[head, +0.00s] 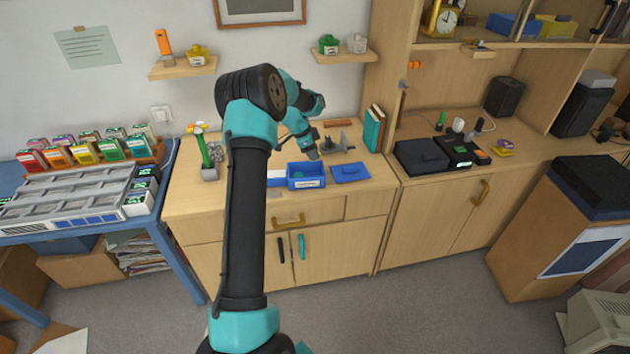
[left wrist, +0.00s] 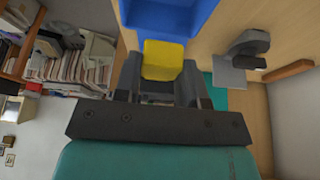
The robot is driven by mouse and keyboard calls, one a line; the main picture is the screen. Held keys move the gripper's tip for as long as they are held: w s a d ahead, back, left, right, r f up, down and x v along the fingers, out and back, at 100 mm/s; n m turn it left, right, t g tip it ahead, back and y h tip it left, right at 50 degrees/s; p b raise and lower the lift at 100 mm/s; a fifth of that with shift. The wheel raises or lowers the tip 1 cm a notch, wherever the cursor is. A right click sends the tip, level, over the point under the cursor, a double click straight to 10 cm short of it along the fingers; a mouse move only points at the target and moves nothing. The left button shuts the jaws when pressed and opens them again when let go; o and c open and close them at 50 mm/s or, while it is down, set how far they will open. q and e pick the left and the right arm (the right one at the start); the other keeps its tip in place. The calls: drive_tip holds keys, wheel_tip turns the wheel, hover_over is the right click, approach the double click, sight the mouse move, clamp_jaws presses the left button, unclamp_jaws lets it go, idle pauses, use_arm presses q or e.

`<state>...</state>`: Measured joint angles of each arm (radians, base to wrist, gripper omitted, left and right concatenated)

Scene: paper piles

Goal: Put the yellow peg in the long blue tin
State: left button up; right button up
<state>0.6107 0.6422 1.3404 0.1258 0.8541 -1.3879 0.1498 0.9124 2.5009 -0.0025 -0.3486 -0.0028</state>
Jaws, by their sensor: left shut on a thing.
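The yellow peg (left wrist: 162,56) shows in the left wrist view between the fingers of my left gripper (left wrist: 158,78), which is shut on it. The blue tin (left wrist: 172,16) is just beyond the peg at the top of that view; I cannot tell whether they touch. In the head view the open blue tin (head: 306,183) stands near the counter's front edge, with something green inside. My left gripper (head: 312,154) is just above and behind the tin's back rim, pointing down. The peg cannot be made out there. My right gripper is not in view.
A flat blue lid (head: 350,173) lies right of the tin. A grey metal stand (head: 342,147) is behind it and also shows in the left wrist view (left wrist: 246,46). Teal books (head: 374,130) stand further right.

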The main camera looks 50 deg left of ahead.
use_arm(q)
drive_tip(key=shift+f, duration=0.1)
drive_tip(key=shift+f, duration=3.05)
drive_tip(key=shift+f, duration=0.15)
drive_tip(key=shift+f, duration=1.7)
drive_tip(key=shift+f, duration=0.1)
drive_tip(key=o, duration=0.9)
drive_tip(key=v, duration=1.2)
